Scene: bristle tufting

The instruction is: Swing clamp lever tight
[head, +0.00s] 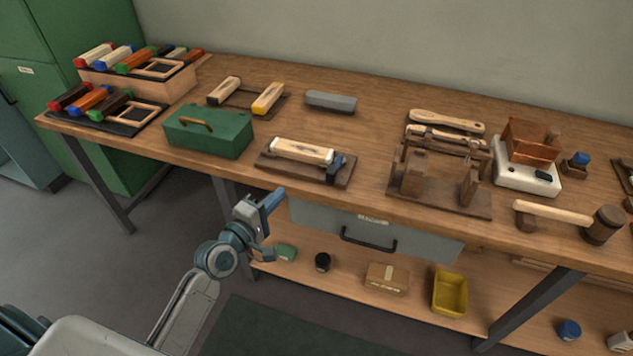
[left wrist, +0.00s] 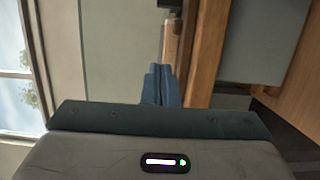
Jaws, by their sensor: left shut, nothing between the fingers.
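The clamp appears to be the wooden base (head: 267,168) near the bench's front edge, with a pale wooden block (head: 301,150) lying on it. A dark blue-grey lever or clamp part (head: 335,165) stands at the block's right end; its exact setting is too small to tell. My left gripper (head: 273,200) is in front of the bench edge, below and left of the clamp, apart from it. Its blue fingers are shut together and empty; they also show in the left wrist view (left wrist: 158,84). My right gripper is in neither view.
A green box (head: 208,133) with a handle stands left of the clamp. A wooden stand (head: 438,196) is to the right, and a mallet (head: 560,213) lies farther right. A grey drawer (head: 342,226) hangs under the bench top. The bench edge (left wrist: 207,50) is close to my fingers.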

